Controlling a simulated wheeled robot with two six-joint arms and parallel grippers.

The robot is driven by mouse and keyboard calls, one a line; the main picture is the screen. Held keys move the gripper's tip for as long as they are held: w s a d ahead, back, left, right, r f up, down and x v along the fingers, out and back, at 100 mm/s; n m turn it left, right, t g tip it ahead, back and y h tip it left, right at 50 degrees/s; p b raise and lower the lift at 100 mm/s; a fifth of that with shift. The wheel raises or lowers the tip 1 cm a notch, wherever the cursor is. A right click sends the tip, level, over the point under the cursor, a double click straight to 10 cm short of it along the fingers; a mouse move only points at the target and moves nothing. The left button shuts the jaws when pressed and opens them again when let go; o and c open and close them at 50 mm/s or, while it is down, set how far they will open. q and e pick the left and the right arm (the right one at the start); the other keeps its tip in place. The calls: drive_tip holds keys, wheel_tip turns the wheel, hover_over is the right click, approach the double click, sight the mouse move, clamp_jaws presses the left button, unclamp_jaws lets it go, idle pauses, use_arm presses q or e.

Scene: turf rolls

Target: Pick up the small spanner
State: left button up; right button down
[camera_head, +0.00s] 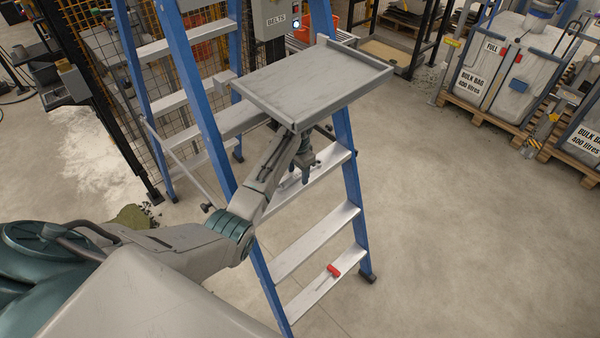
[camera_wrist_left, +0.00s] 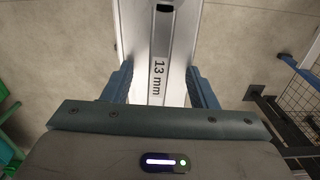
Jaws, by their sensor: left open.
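My left gripper (camera_head: 306,176) is open and points down at a metal tread (camera_head: 325,172) of the blue stepladder, just under its top platform. My right gripper is out of view.
The ladder's grey top platform (camera_head: 312,80) overhangs close to my left wrist. A red-handled tool (camera_head: 333,271) lies on a lower tread. A mesh fence (camera_head: 110,50) stands behind the ladder. Bulk bags (camera_head: 510,75) stand on pallets at right. The floor right of the ladder is clear.

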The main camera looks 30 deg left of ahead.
use_arm(q)
drive_tip(key=shift+s+r, duration=0.1)
drive_tip(key=shift+s, duration=0.15)
drive_tip(key=shift+c, duration=0.2)
drive_tip(key=shift+w, duration=0.15)
drive_tip(key=c, duration=1.1)
